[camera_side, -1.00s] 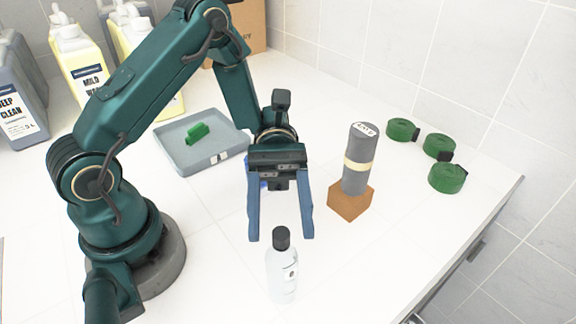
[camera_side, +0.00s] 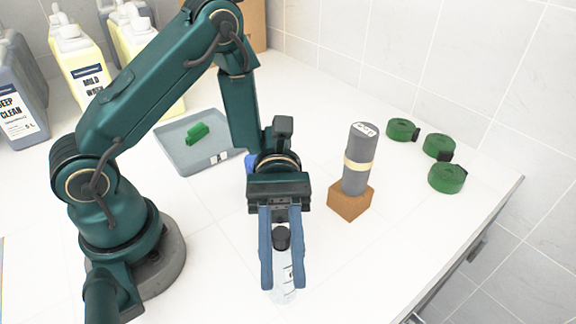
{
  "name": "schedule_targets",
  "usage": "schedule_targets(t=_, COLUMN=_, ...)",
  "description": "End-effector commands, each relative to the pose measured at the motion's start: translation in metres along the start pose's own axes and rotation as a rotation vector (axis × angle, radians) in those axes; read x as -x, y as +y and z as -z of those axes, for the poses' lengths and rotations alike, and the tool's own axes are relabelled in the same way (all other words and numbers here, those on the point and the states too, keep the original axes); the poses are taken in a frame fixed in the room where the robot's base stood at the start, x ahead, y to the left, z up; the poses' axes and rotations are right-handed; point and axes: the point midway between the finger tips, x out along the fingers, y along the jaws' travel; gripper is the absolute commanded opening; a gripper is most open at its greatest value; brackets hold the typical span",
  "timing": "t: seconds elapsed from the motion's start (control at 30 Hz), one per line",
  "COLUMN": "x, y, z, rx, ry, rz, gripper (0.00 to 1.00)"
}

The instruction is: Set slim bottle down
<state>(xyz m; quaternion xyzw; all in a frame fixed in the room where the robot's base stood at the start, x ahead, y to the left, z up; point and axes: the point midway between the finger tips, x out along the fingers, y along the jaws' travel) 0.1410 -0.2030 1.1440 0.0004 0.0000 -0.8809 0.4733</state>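The slim bottle (camera_side: 284,296) is clear and pale with a black cap, and it stands upright on the white counter at the front middle. My gripper (camera_side: 283,286) reaches down over it, with one blue finger on each side. The fingers are drawn in to about the bottle's width and appear shut on its body. They hide the bottle's sides and part of its label; the cap shows between them.
A grey cylinder with a cream band (camera_side: 358,160) stands on a brown block (camera_side: 349,203) to the right. Green rolls (camera_side: 447,178) lie farther right. A grey tray (camera_side: 177,162) with a green item (camera_side: 198,133) lies behind. Large jugs (camera_side: 80,65) stand back left. The front-right counter is clear.

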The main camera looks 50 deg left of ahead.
Motion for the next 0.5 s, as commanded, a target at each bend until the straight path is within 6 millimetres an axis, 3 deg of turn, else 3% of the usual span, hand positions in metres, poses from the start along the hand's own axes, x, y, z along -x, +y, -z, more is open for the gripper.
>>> schedule_targets(t=0.5, x=0.0002, y=0.0000, z=0.0000, rx=0.000, ry=0.000, rz=0.000, gripper=0.00)
